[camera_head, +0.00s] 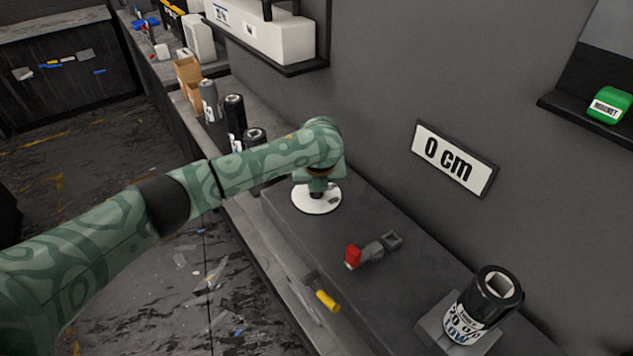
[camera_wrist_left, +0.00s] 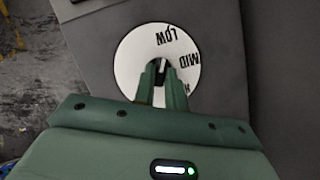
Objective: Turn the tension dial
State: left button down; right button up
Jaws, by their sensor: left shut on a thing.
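The tension dial is a white disc (camera_head: 312,205) on the dark bench, below the end of my left arm. In the left wrist view the disc (camera_wrist_left: 130,60) shows the words LOW and MID, and part of a further mark near its lower right. My left gripper (camera_wrist_left: 163,72) is over the middle of the disc, shut on the dial's dark knob, which the fingers mostly hide. In the head view my left gripper (camera_head: 318,188) points down at the disc. My right gripper is in neither view.
A red and grey tool (camera_head: 362,252) and a yellow-handled tool (camera_head: 325,299) lie on the bench. A black labelled roll (camera_head: 482,305) stands at the right. A sign reading 0 cm (camera_head: 455,160) is on the wall. Dark cylinders (camera_head: 234,118) stand behind my left arm.

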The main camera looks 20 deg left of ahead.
pick_arm(q)
jog(key=c, duration=1.4)
grip_release()
jog(key=shift+c, duration=0.2)
jog(key=p+v, duration=0.7)
jog(key=v, duration=0.9)
jog(key=shift+p, duration=0.3)
jog(key=shift+r, duration=0.1)
